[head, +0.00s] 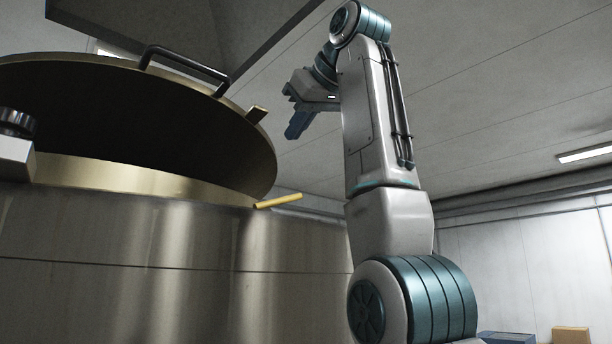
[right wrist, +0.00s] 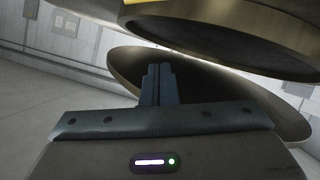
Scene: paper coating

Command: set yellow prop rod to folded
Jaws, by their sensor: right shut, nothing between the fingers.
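The yellow prop rod (head: 278,201) is a short thin bar at the right end of the big steel tank's rim (head: 180,187). It sticks out to the right, tilted slightly upward, with its free end apart from the lid. The round brass-edged lid (head: 262,150) stands tilted open above the tank, with a dark handle (head: 185,65) on its upper edge. My right gripper (head: 298,125) is raised to the right of the lid, above the rod and apart from it. Its fingers show closed and empty in the right wrist view (right wrist: 158,80). My left gripper is not in view.
A dark overhead hood (head: 210,30) hangs above the lid. A grey block with a dark knob (head: 15,122) sits at the left edge. Boxes (head: 570,334) lie far back at lower right. The air between the rod and my right gripper looks clear.

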